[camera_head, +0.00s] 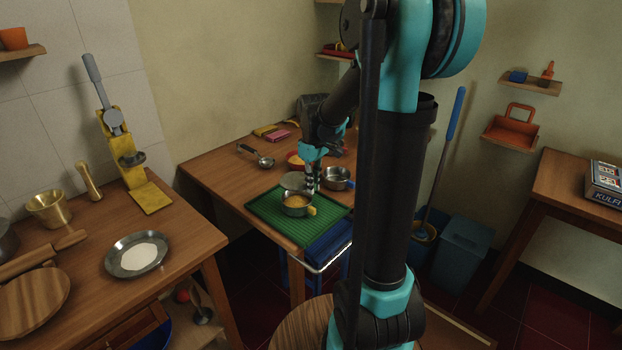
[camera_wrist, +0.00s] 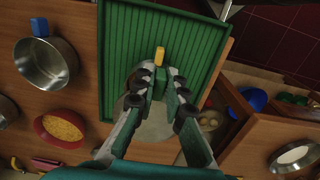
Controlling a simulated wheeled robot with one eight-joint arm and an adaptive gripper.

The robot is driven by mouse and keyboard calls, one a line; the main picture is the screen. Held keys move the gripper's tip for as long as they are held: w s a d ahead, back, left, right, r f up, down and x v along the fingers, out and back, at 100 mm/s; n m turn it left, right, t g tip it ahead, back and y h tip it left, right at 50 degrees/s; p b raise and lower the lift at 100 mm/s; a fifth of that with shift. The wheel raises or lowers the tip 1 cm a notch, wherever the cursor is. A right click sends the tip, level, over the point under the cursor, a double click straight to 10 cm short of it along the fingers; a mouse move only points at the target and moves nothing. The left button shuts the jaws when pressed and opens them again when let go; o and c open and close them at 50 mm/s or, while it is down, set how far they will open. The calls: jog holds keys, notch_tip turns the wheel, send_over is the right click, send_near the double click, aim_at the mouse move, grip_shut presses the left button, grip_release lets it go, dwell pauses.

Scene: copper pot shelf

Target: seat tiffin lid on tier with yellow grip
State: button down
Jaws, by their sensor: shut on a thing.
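The tier with the yellow grip (camera_head: 297,205) stands upright on the green mat, with orange-yellow food showing in its open top. Its yellow grip (camera_head: 312,211) points to the right, and this grip (camera_wrist: 159,56) also shows just beyond my fingertips in the wrist view. My gripper (camera_head: 311,187) points down just behind the tier. It is shut on the grey round lid (camera_head: 293,181), which shows to the left of the fingers, behind the tier's rim. In the wrist view, my gripper (camera_wrist: 160,85) hides most of the tier and part of the lid (camera_wrist: 150,127).
A pan with a blue grip (camera_head: 337,178) stands behind and right of the tier. A red bowl of yellow food (camera_wrist: 60,129) and a ladle (camera_head: 262,159) are farther back. The green mat (camera_head: 263,216) has free room at left.

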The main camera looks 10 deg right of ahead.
aim_at(313, 208)
jog(key=shift+f, duration=3.2)
jog(key=c, duration=1.5)
grip_release()
jog(key=shift+r, duration=0.15)
notch_tip(313, 208, up, 12)
jog(key=shift+f, duration=0.25)
jog(key=s+f+m+t, duration=0.2)
jog(key=s+f, duration=0.4)
jog(key=s, duration=0.3)
jog(key=s+d+f+m+t, duration=0.1)
jog(key=s+f+m+t, duration=0.1)
jog(key=s+f+m, duration=0.3)
jog(key=s+f, duration=0.1)
jog(key=s, duration=0.3)
